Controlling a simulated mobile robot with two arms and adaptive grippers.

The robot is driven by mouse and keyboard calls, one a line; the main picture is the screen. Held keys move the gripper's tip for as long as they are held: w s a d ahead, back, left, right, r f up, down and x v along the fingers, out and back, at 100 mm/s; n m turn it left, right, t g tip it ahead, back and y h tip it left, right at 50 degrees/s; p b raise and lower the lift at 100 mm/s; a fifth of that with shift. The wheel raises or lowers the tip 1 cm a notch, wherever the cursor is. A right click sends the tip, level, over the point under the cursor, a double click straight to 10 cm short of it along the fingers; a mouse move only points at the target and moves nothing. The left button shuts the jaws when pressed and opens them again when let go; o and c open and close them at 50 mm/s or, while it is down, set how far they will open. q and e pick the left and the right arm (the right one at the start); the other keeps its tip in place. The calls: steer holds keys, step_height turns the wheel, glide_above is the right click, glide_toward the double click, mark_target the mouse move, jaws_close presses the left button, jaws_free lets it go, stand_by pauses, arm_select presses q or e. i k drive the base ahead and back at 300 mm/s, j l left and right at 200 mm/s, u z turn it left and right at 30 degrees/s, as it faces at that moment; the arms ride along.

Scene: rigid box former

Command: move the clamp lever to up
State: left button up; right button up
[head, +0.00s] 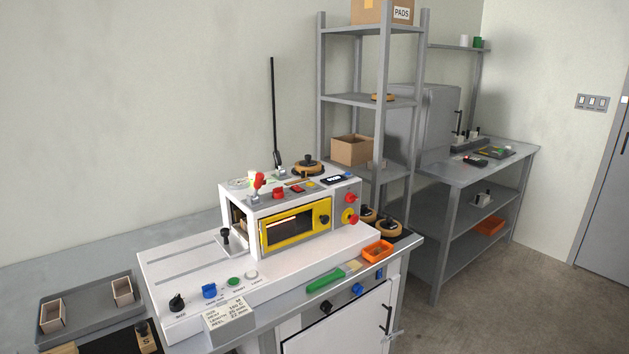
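A white box-forming machine (350,240) stands on the grey bench, with a yellow-framed window (295,228) in its front. No label marks the clamp lever that I can read. A short red-knobbed lever (258,182) stands on the machine's top left, tilted slightly right. A black-knobbed post (225,237) stands upright on the white bed, left of the window. A long thin black rod (273,105) rises almost vertically behind the machine. I cannot tell for sure which of these is the clamp lever. Neither of my grippers is in view.
Black, blue, green and white controls line the bed's front, beside a label plate (229,315). A grey tray (85,302) with two small boxes lies at left. An orange bin (378,251) and green tool (325,281) lie at right. A shelf rack (368,100) stands behind.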

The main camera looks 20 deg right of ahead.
mark_target(259, 176)
steer(key=i+j+z, duration=0.9)
steer(key=i+j, duration=0.3)
steer(key=j, duration=0.1)
